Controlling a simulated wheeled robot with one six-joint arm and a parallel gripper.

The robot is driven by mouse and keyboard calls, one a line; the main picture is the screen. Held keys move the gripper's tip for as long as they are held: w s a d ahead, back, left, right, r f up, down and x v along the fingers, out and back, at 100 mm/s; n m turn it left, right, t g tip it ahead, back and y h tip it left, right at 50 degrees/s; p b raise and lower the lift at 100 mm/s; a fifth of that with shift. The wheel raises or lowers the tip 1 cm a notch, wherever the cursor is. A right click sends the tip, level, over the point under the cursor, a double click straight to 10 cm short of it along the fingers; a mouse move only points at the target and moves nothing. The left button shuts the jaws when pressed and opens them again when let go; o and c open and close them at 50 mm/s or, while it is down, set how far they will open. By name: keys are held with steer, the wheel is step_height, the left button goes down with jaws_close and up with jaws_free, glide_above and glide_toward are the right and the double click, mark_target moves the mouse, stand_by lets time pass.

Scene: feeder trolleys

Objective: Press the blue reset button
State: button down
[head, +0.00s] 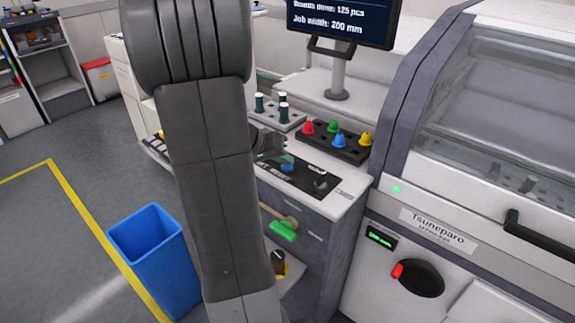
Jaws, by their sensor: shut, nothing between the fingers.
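A blue button (287,167) sits on the dark control panel (300,181) on top of the grey cabinet. Its label is too small to read for certain. My arm crosses the view in front of the cabinet and hides the left part of the panel. My gripper (272,150) shows only in part, just right of my arm, dark and shut, with nothing seen in it. It appears above and slightly left of the blue button; I cannot tell the gap or whether they touch.
A black tray (345,153) with red, green, blue and yellow cones stands behind the panel. A grey rack (290,119) holds dark cylinders. A monitor (345,20) stands behind. A white machine (480,170) is at right, a blue bin (155,260) at lower left.

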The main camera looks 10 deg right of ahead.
mark_target(284, 167)
steer(key=shift+r, duration=0.6)
steer(key=shift+r, duration=0.1)
steer(key=shift+r+p, duration=1.35)
steer(key=shift+r, duration=1.1)
steer(key=shift+f, duration=0.15)
steer(key=shift+f, duration=0.6)
steer(key=shift+r+p, duration=0.15)
steer(key=shift+p, duration=1)
steer(key=shift+p, duration=0.85)
